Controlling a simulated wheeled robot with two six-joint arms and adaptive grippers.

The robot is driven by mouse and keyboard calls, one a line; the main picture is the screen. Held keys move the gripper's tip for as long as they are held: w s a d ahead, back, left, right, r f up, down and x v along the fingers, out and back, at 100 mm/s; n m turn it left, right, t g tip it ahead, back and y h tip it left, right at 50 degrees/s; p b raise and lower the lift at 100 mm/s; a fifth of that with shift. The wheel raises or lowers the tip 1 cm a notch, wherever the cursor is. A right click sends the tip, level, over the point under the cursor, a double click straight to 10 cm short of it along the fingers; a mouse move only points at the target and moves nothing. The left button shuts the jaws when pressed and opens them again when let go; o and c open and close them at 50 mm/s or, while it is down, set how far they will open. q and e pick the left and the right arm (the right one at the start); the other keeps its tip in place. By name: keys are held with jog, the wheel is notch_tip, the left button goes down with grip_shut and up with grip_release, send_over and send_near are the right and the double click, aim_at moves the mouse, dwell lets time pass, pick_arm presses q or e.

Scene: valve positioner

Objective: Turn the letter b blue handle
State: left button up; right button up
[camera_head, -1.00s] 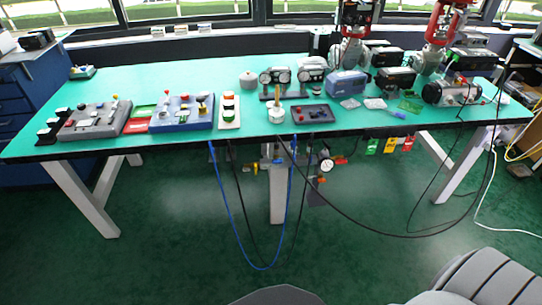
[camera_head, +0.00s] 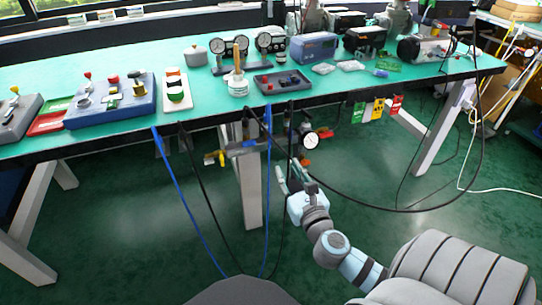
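I cannot read any letter b, and I cannot tell whether this blue part is the handle. My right gripper (camera_head: 289,169) points upward just below the assembly, right of the table's middle leg. Its fingers look apart, with nothing visible between them. It is apart from the blue part. My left gripper is not in view.
The green table (camera_head: 215,119) carries several devices. Blue hoses (camera_head: 187,200) and black cables loop down in front of its legs, close to my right arm. Red, yellow and green tags (camera_head: 378,108) hang from the edge. The floor at front left is clear.

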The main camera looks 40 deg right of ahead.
aim_at(271, 138)
jog(key=x, duration=0.4)
jog(key=b+x, duration=0.1)
jog(key=x, duration=0.4)
jog(key=b+x, duration=0.1)
jog(key=x, duration=0.4)
jog(key=shift+r, duration=0.25)
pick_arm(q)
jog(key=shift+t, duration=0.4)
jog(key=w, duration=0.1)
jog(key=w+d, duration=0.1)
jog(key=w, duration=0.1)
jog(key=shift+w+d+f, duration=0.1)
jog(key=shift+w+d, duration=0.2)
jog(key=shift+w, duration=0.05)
pick_arm(e)
grip_shut()
